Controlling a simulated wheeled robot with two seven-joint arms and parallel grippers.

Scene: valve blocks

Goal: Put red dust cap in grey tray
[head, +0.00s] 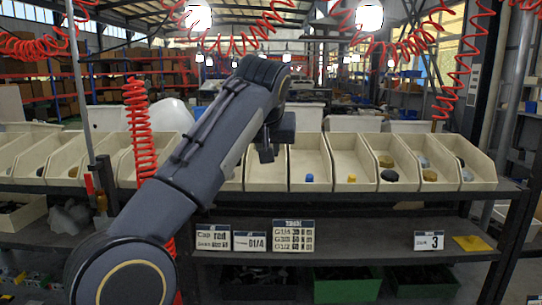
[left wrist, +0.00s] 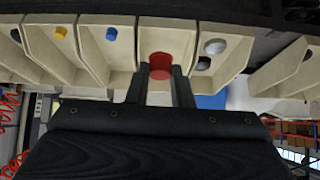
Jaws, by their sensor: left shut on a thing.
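The red dust cap (left wrist: 160,64) shows in the left wrist view between the two fingertips of my left gripper (left wrist: 161,78), which is shut on it. The cap is in front of one of the cream bins; I cannot tell whether it touches the bin. In the head view my left gripper (head: 266,154) points down over the row of bins, and the cap cannot be made out there. I cannot pick out a grey tray in either view. My right gripper is not in view.
Cream bins (head: 308,170) stand side by side on the upper shelf. A blue cap (head: 309,178), a yellow cap (head: 351,178) and a black cap (head: 389,175) lie in separate bins. A lower shelf (head: 370,238) carries label cards. Coiled red hoses (head: 140,130) hang nearby.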

